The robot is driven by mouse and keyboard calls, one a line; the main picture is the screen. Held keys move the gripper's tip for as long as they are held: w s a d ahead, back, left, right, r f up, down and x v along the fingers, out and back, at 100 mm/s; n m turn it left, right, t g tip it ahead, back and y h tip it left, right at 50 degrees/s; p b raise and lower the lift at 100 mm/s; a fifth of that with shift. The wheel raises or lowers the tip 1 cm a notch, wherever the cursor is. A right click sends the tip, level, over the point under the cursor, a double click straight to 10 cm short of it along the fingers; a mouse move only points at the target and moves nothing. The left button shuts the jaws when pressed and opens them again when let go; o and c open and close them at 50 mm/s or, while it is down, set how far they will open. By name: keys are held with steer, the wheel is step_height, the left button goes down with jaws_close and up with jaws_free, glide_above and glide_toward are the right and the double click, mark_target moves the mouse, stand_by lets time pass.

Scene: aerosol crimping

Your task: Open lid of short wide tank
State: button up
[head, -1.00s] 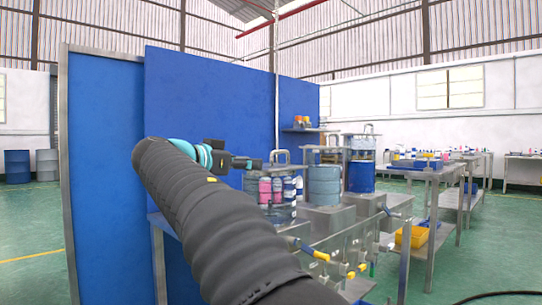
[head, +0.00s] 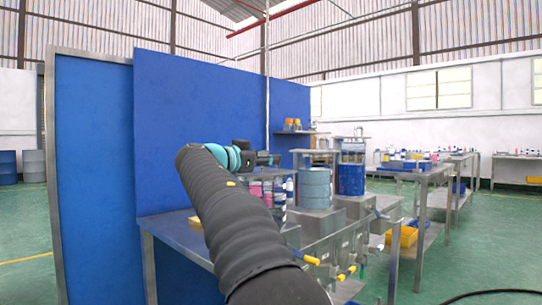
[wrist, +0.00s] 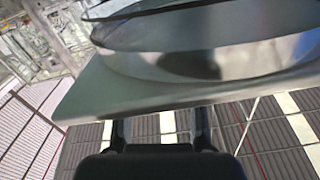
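Several tanks stand on the metal bench. A vessel with pink and blue bottles showing (head: 280,193) is at the left, partly hidden behind my arm. A light blue-grey tank (head: 316,190) is in the middle and a dark blue tank (head: 351,180) is to its right. I cannot tell surely which one is the short wide tank. My gripper (head: 268,159) is above the left vessel in the head view. In the wrist view, my gripper (wrist: 160,125) has its two fingers apart with nothing between them. A shiny round metal form (wrist: 200,45) fills the top there.
The metal bench (head: 185,232) has valves and yellow-handled fittings along its front. A tall blue panel (head: 200,120) stands behind and left of my arm. Another bench (head: 430,172) stands at the right.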

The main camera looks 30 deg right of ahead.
steer(key=shift+x, duration=0.85)
jaws_close()
steer(key=shift+r, duration=0.1)
